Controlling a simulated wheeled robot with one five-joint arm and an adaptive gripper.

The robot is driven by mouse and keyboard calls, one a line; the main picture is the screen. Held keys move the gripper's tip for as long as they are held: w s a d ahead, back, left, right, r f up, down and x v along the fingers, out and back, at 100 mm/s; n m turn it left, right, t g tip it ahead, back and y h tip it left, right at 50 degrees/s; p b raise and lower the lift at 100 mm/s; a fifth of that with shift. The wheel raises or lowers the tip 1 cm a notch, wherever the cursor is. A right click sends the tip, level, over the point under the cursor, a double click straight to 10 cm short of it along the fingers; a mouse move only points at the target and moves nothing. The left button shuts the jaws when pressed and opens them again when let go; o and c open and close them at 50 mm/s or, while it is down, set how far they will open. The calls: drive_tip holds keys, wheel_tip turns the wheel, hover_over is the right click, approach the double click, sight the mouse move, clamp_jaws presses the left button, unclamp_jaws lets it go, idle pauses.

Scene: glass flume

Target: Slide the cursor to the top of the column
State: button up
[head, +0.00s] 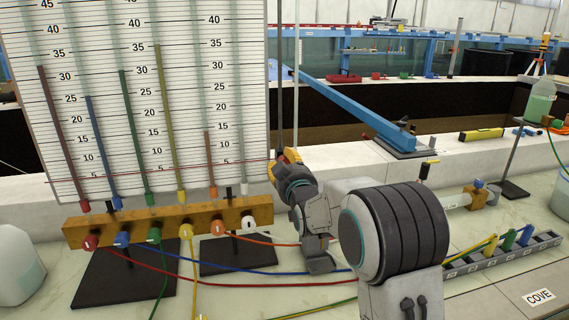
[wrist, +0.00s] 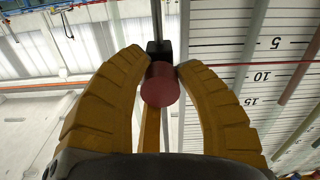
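The cursor shows in the wrist view as a round red knob (wrist: 161,88) on a small black block, set on a thin metal column (wrist: 157,18).
The scale board (head: 85,20) with several coloured tubes stands just left of the column. A wooden manifold (head: 165,222) with coloured valves and hoses lies below it. A blue beam (head: 350,108) slopes behind, to the right. The column above my gripper looks clear.

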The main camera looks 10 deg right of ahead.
clamp_jaws()
wheel_tip(320, 180, up, 30)
drive_tip(key=p, duration=1.1)
drive_tip(key=shift+p, duration=0.3)
drive_tip(key=o, duration=0.6)
unclamp_jaws()
drive_tip(key=shift+s, duration=0.1)
drive_tip(key=s, duration=1.1)
drive_tip(key=shift+s, duration=0.4)
